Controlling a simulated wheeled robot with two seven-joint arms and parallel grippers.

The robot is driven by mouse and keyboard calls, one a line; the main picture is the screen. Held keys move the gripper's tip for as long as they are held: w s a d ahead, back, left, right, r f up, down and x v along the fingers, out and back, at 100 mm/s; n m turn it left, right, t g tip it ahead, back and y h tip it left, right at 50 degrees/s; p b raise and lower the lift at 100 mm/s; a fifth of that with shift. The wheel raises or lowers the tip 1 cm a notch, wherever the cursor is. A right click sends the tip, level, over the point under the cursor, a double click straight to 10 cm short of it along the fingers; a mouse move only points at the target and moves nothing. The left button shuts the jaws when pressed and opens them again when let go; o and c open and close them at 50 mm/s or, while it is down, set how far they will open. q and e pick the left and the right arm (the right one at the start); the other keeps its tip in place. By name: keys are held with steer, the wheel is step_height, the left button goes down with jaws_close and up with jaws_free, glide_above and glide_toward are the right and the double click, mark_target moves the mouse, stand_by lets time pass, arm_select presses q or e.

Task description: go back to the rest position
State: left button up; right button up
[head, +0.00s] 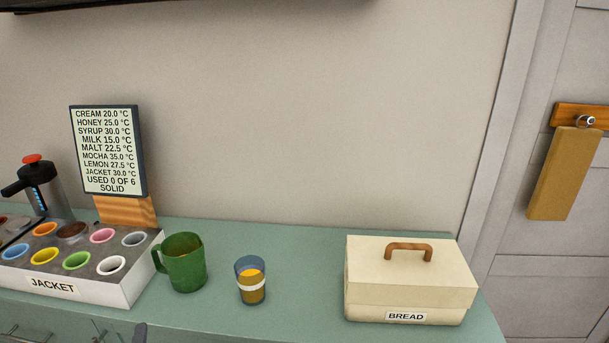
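The task names no object. A small dark grey tip (140,332) shows at the bottom edge, left of centre, in front of the counter. It may be part of my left gripper, but too little shows to tell its state or whether it holds anything. My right gripper is not in view.
On the green counter (310,275) stand a JACKET rack (130,290) with coloured cups, a green mug (185,264), a glass with amber liquid (250,285) and a BREAD box (408,285). A sign (108,150) and a dispenser (40,178) stand at left.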

arm_select(q)
steer(key=s+d+f+m+g+h, duration=0.15)
steer(key=f+m, duration=0.35)
steer(key=f, duration=0.6)
steer(key=s+f+m+g+h, duration=0.1)
steer(key=s+f+m+g, duration=0.25)
steer(key=f, duration=0.85)
steer(key=s+d+f+m+g+h, duration=0.15)
steer(key=f+m, duration=0.35)
steer(key=f, duration=0.6)
steer(key=s+d+f+m+g+h, duration=0.1)
steer(key=s+f+m+g, duration=0.3)
steer(key=s+f, duration=0.6)
steer(key=s+d+f+m+g+h, duration=0.1)
steer(key=s+f+m+g, duration=0.4)
steer(key=s+f, duration=0.5)
steer(key=s+d+m, duration=0.1)
steer(key=s+m, duration=0.1)
steer(key=s, duration=0.4)
steer(key=shift+s, duration=0.15)
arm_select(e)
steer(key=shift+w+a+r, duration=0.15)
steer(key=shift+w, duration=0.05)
arm_select(q)
steer(key=shift+g, duration=0.25)
